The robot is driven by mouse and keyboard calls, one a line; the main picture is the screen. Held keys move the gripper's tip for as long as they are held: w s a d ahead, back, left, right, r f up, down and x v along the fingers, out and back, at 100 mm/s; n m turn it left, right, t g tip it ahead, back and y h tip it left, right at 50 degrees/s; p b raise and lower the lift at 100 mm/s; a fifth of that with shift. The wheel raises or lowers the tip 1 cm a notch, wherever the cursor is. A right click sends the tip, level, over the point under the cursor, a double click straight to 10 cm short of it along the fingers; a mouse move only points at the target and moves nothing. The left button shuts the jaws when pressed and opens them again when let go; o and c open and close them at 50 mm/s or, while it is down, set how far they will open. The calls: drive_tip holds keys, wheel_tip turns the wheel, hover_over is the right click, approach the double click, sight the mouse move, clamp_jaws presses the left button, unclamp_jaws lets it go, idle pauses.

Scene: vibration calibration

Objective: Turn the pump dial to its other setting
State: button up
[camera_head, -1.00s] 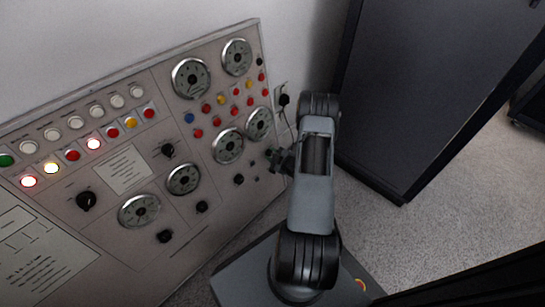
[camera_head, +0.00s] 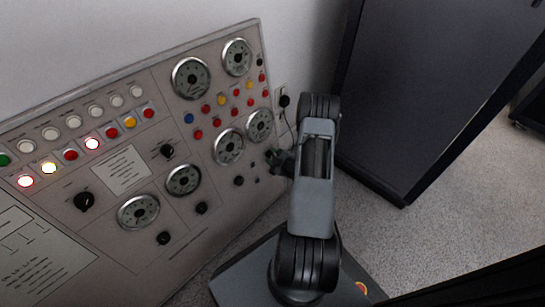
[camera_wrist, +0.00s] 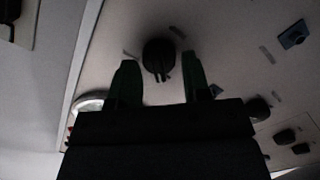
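A black dial (camera_wrist: 158,57) sits on the panel face in the wrist view, just beyond and between my two fingertips. It has a raised grip, and a small pale mark shows to each side. My gripper (camera_wrist: 160,72) is open, with one dark green finger on each side and a gap to the dial. In the head view my gripper (camera_head: 280,161) is at the lower right part of the control panel (camera_head: 112,75), mostly hidden by my arm. No readable label shows which dial is the pump dial.
Other black dials (camera_head: 84,201) and several round gauges (camera_head: 138,212) cover the panel. A wall socket (camera_head: 283,97) with a plug and cable is right of the panel. A dark cabinet (camera_head: 430,90) stands at the right. Grey carpet (camera_head: 430,235) is open in front.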

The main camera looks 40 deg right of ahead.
drive_tip(key=shift+o, duration=1.2)
drive_tip(key=shift+s, duration=0.1)
drive_tip(key=p+v, duration=0.4)
drive_tip(key=v, duration=0.9)
drive_tip(key=shift+s+p, duration=0.3)
drive_tip(key=shift+d+r, duration=0.1)
drive_tip(key=shift+r, duration=0.05)
drive_tip(key=w+a+r+m+g+h+p, duration=0.1)
drive_tip(key=w+r+g+p, duration=0.15)
drive_tip(key=r+p, duration=0.75)
drive_tip(key=w+a+r+m+g+h+p, duration=0.1)
drive_tip(key=w+r+m+g+h+p, duration=0.2)
drive_tip(key=r, duration=1.2)
drive_tip(key=w+a+r+g+p, duration=0.2)
drive_tip(key=w+r+p, duration=0.35)
drive_tip(key=r, duration=0.75)
drive_tip(key=s+a+r+m+g+y+p, duration=0.1)
drive_tip(key=s+a+r+m+p, duration=0.1)
drive_tip(key=s+a+r+p, duration=0.3)
drive_tip(key=s+a+r+m+g+y+p, duration=0.1)
drive_tip(key=s+a+r+p, duration=0.4)
drive_tip(key=r, duration=0.8)
drive_tip(key=s+a+r+m+g+y+p, duration=0.1)
drive_tip(key=s+a+r+m+p, duration=0.2)
drive_tip(key=a+r, duration=0.6)
drive_tip(key=s+a+p, duration=0.1)
drive_tip(key=s+p, duration=0.1)
drive_tip(key=p, duration=0.1)
drive_tip(key=shift+s+r+g, duration=0.3)
drive_tip(key=shift+g, duration=0.05)
